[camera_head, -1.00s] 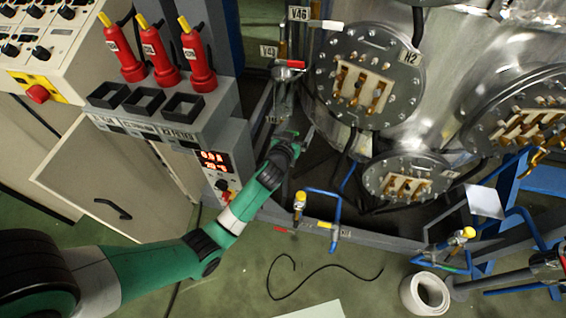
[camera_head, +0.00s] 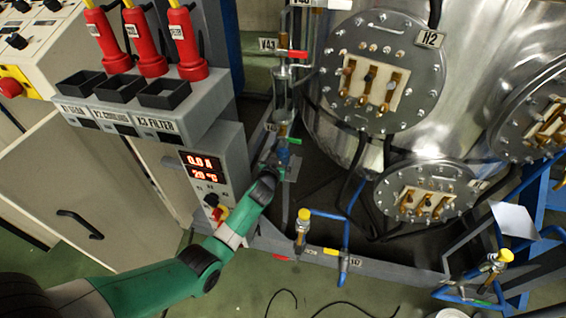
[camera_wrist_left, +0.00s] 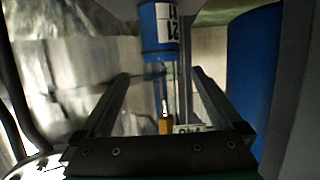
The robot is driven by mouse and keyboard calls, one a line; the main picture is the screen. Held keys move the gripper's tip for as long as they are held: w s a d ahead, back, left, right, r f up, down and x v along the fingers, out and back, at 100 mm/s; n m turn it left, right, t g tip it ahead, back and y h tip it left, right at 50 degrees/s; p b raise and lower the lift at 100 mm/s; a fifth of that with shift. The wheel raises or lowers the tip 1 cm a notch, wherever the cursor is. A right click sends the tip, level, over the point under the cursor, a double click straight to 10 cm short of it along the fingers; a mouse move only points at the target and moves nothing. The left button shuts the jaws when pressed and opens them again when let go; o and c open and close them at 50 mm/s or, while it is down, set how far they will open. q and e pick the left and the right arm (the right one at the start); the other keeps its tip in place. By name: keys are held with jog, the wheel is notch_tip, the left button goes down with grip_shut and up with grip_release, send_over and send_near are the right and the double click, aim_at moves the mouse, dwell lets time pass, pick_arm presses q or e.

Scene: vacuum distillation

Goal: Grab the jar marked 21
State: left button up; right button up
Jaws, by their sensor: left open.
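A jar with a blue band or cap (camera_wrist_left: 158,28) and a white label with black marks shows at the top of the left wrist view. Its clear glass part is below the blue, and I cannot read the label surely. In the head view a small blue part (camera_head: 283,153) shows beneath a glass vessel, beside the metal tank. My left gripper (camera_head: 285,168) is open close to it. In the left wrist view the two fingers (camera_wrist_left: 161,78) stand apart on either side of the jar's lower glass. I cannot tell whether they touch it. My right gripper is out of view.
A large metal tank (camera_head: 447,85) with bolted flanges stands to the right. A grey cabinet with a red display (camera_head: 202,165) and three red-handled tools (camera_head: 145,40) stands left. Blue pipes and yellow-capped valves (camera_head: 303,228) run along the low frame in front.

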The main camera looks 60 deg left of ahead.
aim_at(281, 154)
pick_arm(q)
jog(key=shift+w+a+f+b, duration=0.1)
jog(key=shift+w+a+b, duration=0.05)
jog(key=shift+b, duration=0.15)
jog(key=b+x, duration=0.3)
jog(key=x, duration=0.1)
jog(key=shift+a+b, duration=0.15)
jog(key=shift+b, duration=0.15)
jog(key=shift+w+a, duration=0.15)
jog(key=shift+a, duration=0.05)
jog(key=shift+c, duration=0.2)
jog(key=shift+r, duration=0.25)
grip_shut()
